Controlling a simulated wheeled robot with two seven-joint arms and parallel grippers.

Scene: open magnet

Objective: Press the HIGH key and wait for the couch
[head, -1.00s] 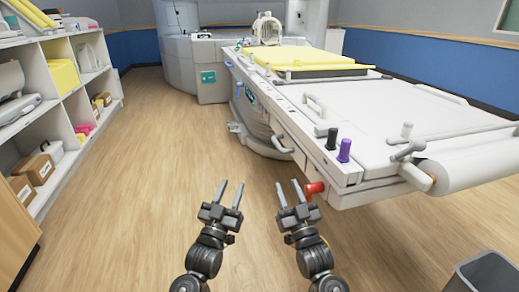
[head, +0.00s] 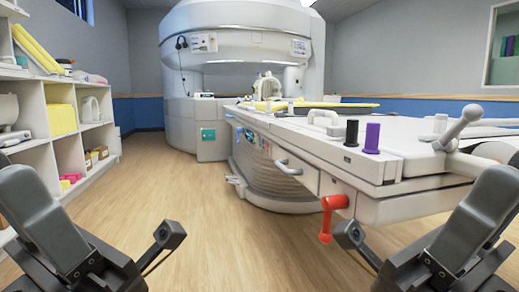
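The white couch (head: 400,170) runs from the right foreground back to the large magnet (head: 240,80). Its pleated pedestal (head: 270,185) reaches down near the floor. A small control panel with blue markings (head: 252,138) is on the couch's near side; it is too small to read, so I cannot pick out the HIGH key. Parts of my two arms fill the lower left and lower right corners. The fingers of both grippers are out of view, and nothing of mine is seen touching the panel.
A red lever (head: 328,212) hangs from the couch's near corner. Black (head: 352,133) and purple (head: 372,138) knobs and a grey handle (head: 458,128) stand at this end. White shelves (head: 68,155) line the left. The wooden floor (head: 190,190) between is clear.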

